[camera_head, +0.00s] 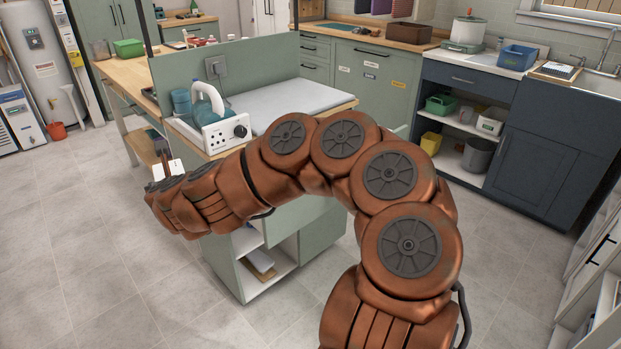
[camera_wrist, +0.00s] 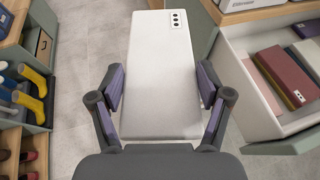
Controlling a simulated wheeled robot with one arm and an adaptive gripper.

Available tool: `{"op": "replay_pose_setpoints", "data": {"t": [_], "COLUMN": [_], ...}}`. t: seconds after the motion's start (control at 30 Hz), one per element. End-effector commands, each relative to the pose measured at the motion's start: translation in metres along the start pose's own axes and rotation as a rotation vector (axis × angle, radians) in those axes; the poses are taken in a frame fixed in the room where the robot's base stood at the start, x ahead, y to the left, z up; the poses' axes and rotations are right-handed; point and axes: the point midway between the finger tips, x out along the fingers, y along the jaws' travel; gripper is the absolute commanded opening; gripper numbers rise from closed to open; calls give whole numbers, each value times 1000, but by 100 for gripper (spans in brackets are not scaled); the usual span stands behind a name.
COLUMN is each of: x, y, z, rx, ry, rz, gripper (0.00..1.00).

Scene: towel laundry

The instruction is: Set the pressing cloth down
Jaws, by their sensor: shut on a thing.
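The pressing cloth (camera_wrist: 160,60) is a flat, pale white rectangle with three dark dots at its far right corner. It lies between the two purple-padded fingers of my gripper (camera_wrist: 161,88), which is shut on it. Tiled floor shows beyond and on both sides of it in the wrist view, so it is held in the air. In the head view a small white part of the cloth (camera_head: 168,169) shows at the far end of my arm, left of the green ironing station. Most of the gripper is hidden there by my arm.
A white pressing pad (camera_head: 285,100) and a white-and-teal steam iron unit (camera_head: 222,130) sit on the station. In the wrist view an open drawer (camera_wrist: 245,75) with folded cloths (camera_wrist: 285,78) is at right.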

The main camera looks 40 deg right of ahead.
Motion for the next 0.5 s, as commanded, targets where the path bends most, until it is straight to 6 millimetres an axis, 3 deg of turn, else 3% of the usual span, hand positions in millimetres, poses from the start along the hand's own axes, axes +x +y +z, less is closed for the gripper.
{"op": "replay_pose_setpoints", "data": {"t": [0.23,0.5], "x": [-14,-16], "y": [-1,-4], "z": [11,16], "rx": [33,37], "ry": [-1,-1], "rz": [-68,-77], "gripper": [42,42]}}
